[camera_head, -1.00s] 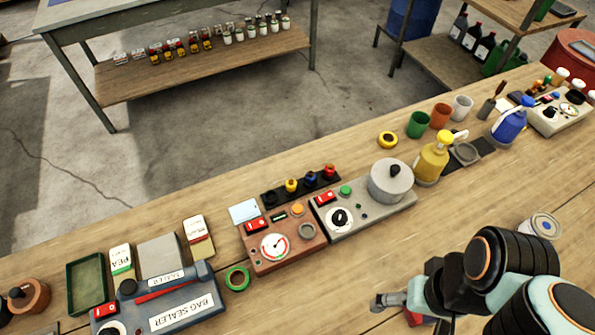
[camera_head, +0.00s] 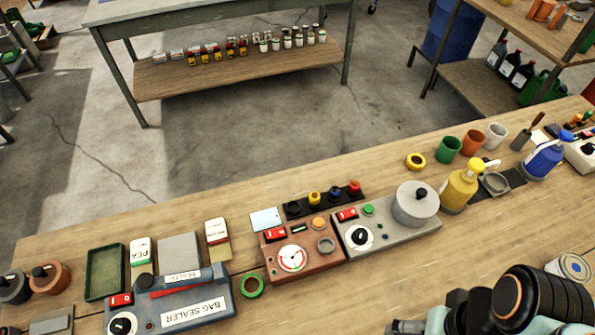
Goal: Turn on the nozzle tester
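No label reading nozzle tester is legible. The likeliest match is the brown-red box (camera_head: 318,262) in the middle of the bench, with a white dial gauge (camera_head: 292,258), a red rocker switch (camera_head: 275,234), an orange button (camera_head: 318,223) and a grey ring. A dark rack with yellow, blue and red nozzle-like pieces (camera_head: 334,195) stands behind it. I cannot read the switch's position. My gripper (camera_head: 400,327) is at the bottom edge, in front and to the right of the box, apart from it. It is mostly cut off, so its opening is not clear.
A grey device with a lidded pot (camera_head: 414,206) adjoins the box on the right. The blue-grey bag sealer (camera_head: 185,305) and a green ring (camera_head: 252,285) are on its left. Yellow (camera_head: 460,187) and blue spray bottles stand farther right. Bare bench lies in front of the box.

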